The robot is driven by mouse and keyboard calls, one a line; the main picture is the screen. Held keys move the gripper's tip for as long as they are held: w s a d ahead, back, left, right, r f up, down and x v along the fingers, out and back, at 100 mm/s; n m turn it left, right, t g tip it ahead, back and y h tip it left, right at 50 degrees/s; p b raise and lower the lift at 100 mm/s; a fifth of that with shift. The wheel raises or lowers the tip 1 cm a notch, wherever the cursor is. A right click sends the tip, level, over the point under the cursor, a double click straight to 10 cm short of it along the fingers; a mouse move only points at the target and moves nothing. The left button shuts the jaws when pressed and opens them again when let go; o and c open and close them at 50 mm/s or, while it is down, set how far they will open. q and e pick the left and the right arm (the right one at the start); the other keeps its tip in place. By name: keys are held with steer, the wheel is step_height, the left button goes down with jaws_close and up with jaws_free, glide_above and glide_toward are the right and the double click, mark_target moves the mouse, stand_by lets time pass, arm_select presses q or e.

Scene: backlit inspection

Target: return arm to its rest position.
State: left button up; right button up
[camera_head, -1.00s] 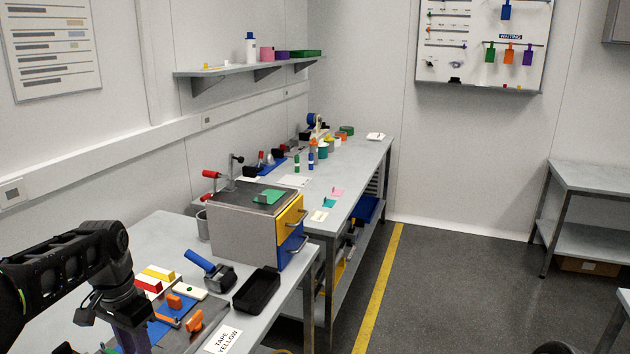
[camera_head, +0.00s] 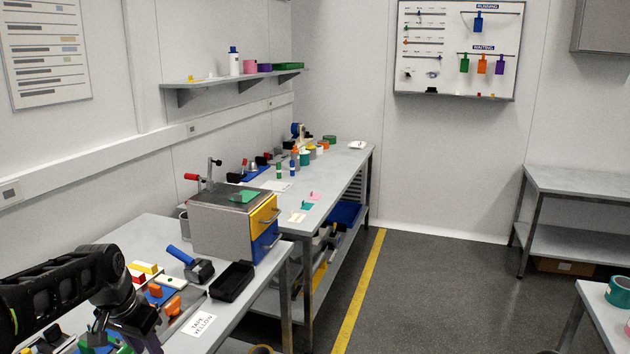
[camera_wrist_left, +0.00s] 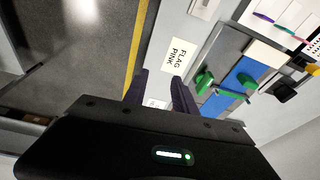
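My left arm (camera_head: 60,290) reaches in from the lower left of the head view, above the near bench. Its forearm and wrist cover part of the bench and the fixture there. In the left wrist view the two dark fingers of my left gripper (camera_wrist_left: 160,82) stand apart with nothing held between them. They point toward the bench edge beside a "FLAG PINK" card (camera_wrist_left: 176,54). My right gripper is not in view.
The near bench (camera_head: 140,235) holds a drawer cabinet (camera_head: 215,230), a black tray (camera_head: 232,281), a blue-handled tool (camera_head: 190,262) and a "TAPE YELLOW" card (camera_head: 200,323). A table (camera_head: 598,310) with tape rolls stands at the right. Open floor (camera_head: 440,290) lies between.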

arm_select(q)
steer(key=d+f+n+t+h, duration=0.1)
steer(key=d+f, duration=0.7)
steer(key=f, duration=0.3)
steer(key=d+f+n+t+h, duration=0.1)
steer(key=d+f+n+h, duration=0.1)
steer(key=d+f, duration=0.7)
steer(key=s+d+f+g, duration=0.1)
steer(key=s+d+f, duration=0.3)
steer(key=s, duration=0.5)
steer(key=s+d+f+g, duration=0.1)
steer(key=s+d+f, duration=0.3)
steer(key=s, duration=0.5)
steer(key=s+d+f+n+g+h, duration=0.1)
steer(key=s+d+f, duration=0.3)
steer(key=s+f, duration=0.4)
steer(key=shift+s+d+g, duration=0.3)
steer(key=shift+s+g, duration=0.1)
steer(key=shift+g, duration=0.1)
